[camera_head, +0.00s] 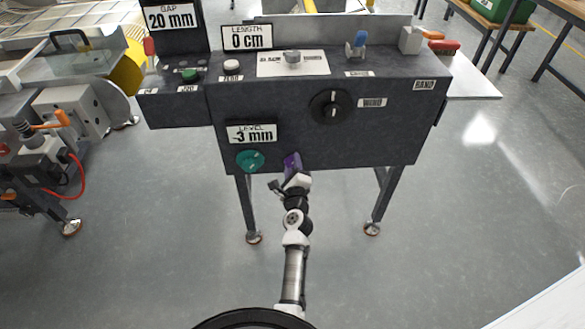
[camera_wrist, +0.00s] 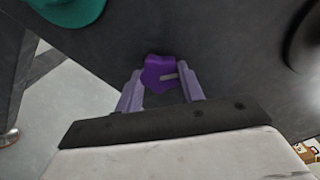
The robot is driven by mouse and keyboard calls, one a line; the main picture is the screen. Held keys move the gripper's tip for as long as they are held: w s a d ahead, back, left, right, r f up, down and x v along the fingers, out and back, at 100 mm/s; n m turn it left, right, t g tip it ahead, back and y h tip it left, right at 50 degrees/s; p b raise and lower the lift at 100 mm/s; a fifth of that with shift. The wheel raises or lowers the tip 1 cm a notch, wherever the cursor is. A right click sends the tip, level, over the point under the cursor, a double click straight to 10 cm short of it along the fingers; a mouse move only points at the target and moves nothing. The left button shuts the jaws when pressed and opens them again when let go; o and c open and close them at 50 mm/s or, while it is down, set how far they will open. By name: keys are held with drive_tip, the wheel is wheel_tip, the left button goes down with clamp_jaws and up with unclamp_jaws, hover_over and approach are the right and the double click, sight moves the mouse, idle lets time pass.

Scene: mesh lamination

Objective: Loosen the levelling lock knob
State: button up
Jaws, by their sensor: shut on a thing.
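The purple knob (camera_head: 292,161), which looks like the levelling lock knob, sits low on the front of the dark machine panel, right of the teal level knob (camera_head: 250,160). It bears no label that I can read. In the wrist view the purple knob (camera_wrist: 157,73) is five-sided with a pale mark on its face. My gripper (camera_head: 294,177) reaches up to it from below. In the wrist view my gripper (camera_wrist: 162,82) has its two pale purple fingers on either side of the knob, shut on it. The level display (camera_head: 251,134) reads -3 mm.
A black dial (camera_head: 330,106) marked WIND is on the panel, up and right of my gripper. The teal knob is close on the left. The panel's lower edge runs just below the purple knob. Open grey floor (camera_head: 160,250) lies around my arm.

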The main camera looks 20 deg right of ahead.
drive_tip(key=n+b, duration=0.2)
drive_tip(key=n, duration=0.4)
drive_tip(key=shift+r, duration=0.1)
idle(0.6)
drive_tip(key=o, duration=1)
drive_tip(key=shift+s, duration=0.1)
